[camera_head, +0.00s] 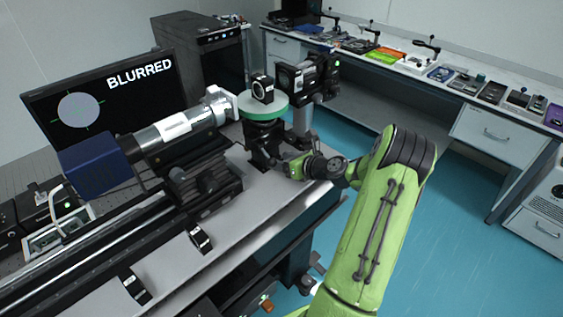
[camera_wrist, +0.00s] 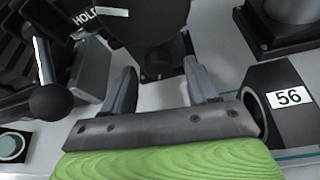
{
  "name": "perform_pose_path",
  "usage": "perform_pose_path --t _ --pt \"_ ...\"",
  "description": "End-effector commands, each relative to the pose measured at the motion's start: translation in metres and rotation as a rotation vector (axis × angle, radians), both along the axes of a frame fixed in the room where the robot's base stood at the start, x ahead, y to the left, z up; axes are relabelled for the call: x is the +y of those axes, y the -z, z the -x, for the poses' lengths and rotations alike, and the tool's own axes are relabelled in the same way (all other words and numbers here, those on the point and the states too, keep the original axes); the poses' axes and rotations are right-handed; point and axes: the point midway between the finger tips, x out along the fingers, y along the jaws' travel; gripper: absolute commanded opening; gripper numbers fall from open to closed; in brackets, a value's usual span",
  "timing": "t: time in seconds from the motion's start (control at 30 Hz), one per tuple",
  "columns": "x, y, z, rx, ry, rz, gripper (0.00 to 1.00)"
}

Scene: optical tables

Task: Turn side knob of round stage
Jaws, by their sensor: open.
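My gripper (camera_head: 272,157) is beside the lower part of the stage, on the side facing the aisle. In the wrist view my gripper (camera_wrist: 160,78) is open, its two grey fingers apart.
A ball-ended lever (camera_wrist: 52,102) is left of the fingers. A white-grey cylinder (camera_head: 178,130) lies left of the stage. A monitor (camera_head: 105,95) reads "BLURRED". The blue floor (camera_head: 440,220) at right is clear.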

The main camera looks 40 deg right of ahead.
Motion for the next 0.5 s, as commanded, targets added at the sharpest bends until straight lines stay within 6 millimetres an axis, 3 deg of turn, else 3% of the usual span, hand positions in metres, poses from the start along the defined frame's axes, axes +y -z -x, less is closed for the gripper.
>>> perform_pose_path --t 0.3,0.5 --pt "0.0003 0.0014 -0.0048 -0.001 0.001 0.001 0.57" --pt "0.0004 0.0014 -0.0046 0.0 0.001 0.001 0.27"
